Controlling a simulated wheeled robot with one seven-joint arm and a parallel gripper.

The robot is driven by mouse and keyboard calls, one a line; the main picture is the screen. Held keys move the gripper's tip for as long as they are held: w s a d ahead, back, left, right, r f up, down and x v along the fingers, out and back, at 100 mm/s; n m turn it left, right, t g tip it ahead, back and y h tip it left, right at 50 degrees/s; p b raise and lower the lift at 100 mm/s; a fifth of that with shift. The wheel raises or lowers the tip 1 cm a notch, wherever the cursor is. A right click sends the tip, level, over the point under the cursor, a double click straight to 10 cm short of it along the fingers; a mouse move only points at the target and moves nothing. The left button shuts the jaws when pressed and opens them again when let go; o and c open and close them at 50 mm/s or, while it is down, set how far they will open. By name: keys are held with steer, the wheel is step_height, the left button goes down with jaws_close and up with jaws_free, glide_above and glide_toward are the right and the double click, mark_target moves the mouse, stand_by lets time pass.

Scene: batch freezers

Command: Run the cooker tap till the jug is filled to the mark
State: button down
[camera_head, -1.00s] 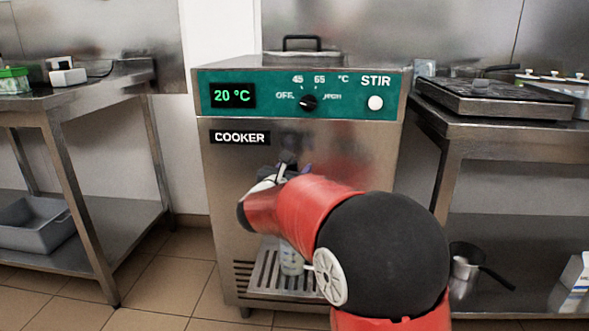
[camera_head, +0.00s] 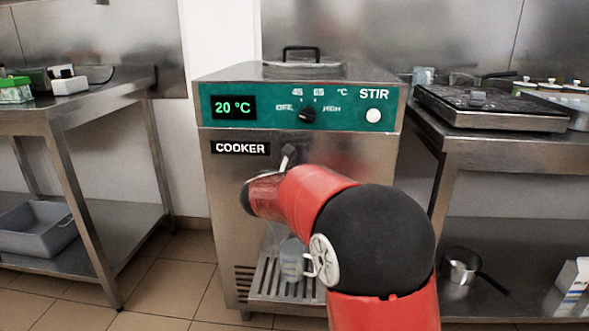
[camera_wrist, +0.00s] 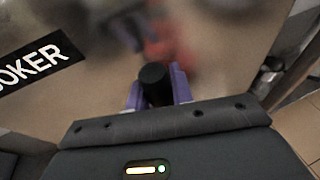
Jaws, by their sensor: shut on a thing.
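The cooker (camera_head: 235,190) is a steel cabinet with a green panel reading 20 °C. Its tap handle (camera_head: 289,152) is dark-tipped and stands out from the front; the handle's round black end (camera_wrist: 153,74) shows in the wrist view. My gripper (camera_wrist: 157,88) has its purple fingers shut on this handle, one on each side. In the head view my red and black arm hides most of the gripper and the tap's outlet. The clear jug (camera_head: 291,260) stands upright on the drip grate below, partly behind my arm. Its mark and its liquid level cannot be made out.
A steel table (camera_head: 70,113) stands to the left with a grey bin (camera_head: 38,228) on its lower shelf. A right-hand steel table (camera_head: 520,150) holds a black-topped appliance (camera_head: 490,105), with a saucepan (camera_head: 462,268) on the shelf below.

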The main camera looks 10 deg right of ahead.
steer(key=shift+w, duration=0.15)
steer(key=c, duration=1.2)
jaws_free()
steer(key=v, duration=0.7)
steer(key=shift+s+a+r+b, duration=0.15)
steer(key=shift+s+b, duration=0.15)
steer(key=shift+b, duration=0.05)
